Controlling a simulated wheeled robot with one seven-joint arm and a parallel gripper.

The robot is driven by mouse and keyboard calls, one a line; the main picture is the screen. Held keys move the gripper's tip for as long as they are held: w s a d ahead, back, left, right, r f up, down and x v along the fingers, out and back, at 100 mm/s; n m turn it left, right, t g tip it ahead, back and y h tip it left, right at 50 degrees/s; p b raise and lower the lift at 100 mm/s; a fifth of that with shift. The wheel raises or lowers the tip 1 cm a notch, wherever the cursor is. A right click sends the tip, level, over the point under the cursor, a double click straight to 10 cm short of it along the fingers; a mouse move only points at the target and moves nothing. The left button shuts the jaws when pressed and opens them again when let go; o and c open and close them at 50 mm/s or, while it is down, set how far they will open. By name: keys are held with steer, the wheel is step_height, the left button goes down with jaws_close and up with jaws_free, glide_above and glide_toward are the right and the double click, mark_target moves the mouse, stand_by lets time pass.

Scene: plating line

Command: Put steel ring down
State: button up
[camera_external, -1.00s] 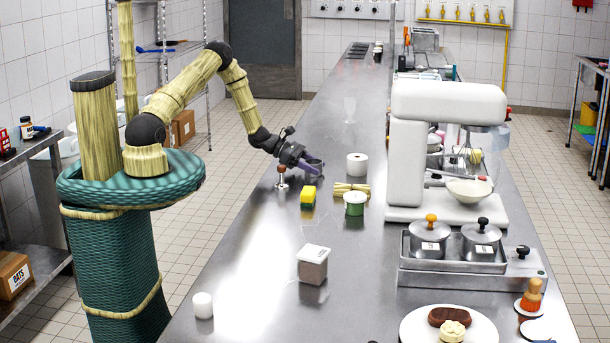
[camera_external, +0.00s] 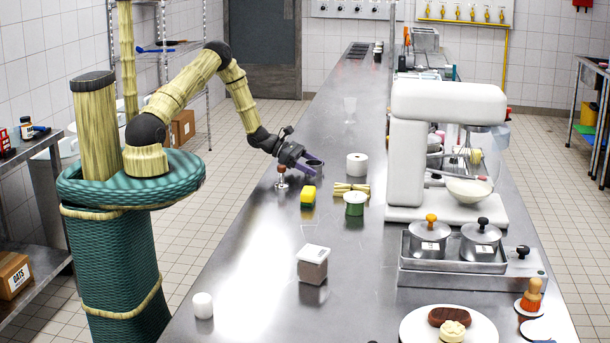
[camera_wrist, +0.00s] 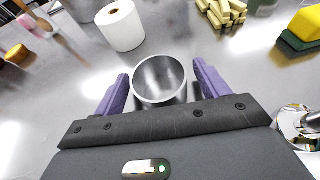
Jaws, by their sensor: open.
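The steel ring (camera_wrist: 160,80) is a short, shiny open cylinder. In the wrist view it stands upright on the steel counter (camera_external: 260,250), between the two purple fingers of my gripper (camera_wrist: 158,92). A gap shows on each side of the ring, so the fingers are open and around it, not gripping it. In the external view the ring is a small dark shape (camera_external: 315,164) by the fingertips of my gripper (camera_external: 314,163), low over the counter. Its base is partly hidden there.
A white roll (camera_external: 357,164), a bundle of pale sticks (camera_external: 350,187), a green-and-white pot (camera_external: 355,203) and a yellow-green sponge (camera_external: 308,196) stand close by. A wood-topped metal tool (camera_external: 281,177) is just left of the gripper.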

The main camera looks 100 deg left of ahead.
steer(key=b+v, duration=0.1)
steer(key=v, duration=1)
steer(key=shift+s+b, duration=0.2)
steer(key=shift+b, duration=0.15)
steer(key=shift+s+r, duration=0.1)
steer(key=shift+s, duration=0.05)
